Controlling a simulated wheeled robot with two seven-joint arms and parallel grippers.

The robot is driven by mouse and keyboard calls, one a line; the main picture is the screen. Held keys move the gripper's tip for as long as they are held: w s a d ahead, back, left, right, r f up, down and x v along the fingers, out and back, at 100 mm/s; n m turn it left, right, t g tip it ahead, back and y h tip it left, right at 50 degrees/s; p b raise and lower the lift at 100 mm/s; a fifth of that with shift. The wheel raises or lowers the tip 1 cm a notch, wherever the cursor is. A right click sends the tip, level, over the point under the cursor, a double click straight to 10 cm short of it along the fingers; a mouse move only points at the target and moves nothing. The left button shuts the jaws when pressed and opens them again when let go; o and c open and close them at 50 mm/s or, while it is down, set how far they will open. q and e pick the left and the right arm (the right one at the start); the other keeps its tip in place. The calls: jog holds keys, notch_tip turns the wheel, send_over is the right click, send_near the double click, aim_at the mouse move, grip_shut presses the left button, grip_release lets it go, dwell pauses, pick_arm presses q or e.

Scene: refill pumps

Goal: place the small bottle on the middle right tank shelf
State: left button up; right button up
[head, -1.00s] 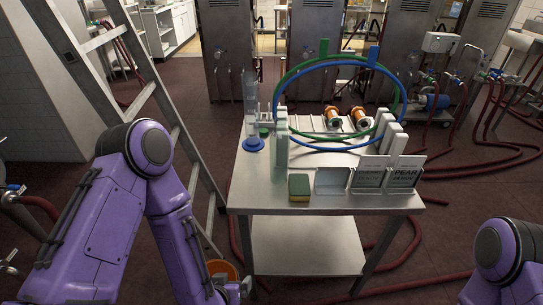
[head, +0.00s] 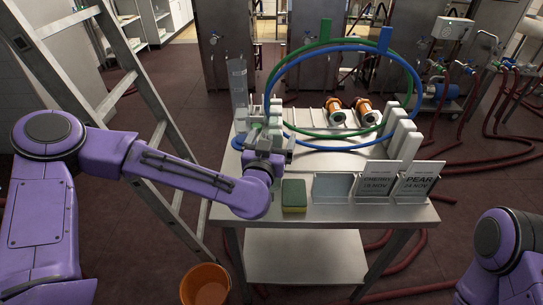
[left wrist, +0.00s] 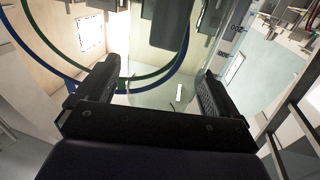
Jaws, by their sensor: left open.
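My left gripper (head: 266,150) is at the left end of the steel table, above its near-left part, with the jaws open. In the left wrist view its two fingers (left wrist: 155,95) stand wide apart. A clear, glassy shape, seemingly the small bottle (left wrist: 160,94), shows between and beyond them; I cannot tell whether they touch it. In the head view the gripper hides most of that spot. Steel tanks (head: 290,60) stand in the background; I cannot make out which shelf is the middle right one. My right gripper is out of view.
A ladder (head: 125,90) stands at left, an orange bucket (head: 205,285) below. Red hoses cross the floor.

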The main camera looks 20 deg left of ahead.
pick_arm(q)
jog(key=shift+w+a, duration=0.1)
jog(key=shift+w, duration=0.45)
jog(key=c, duration=1.6)
jog(key=shift+r, duration=0.15)
grip_shut()
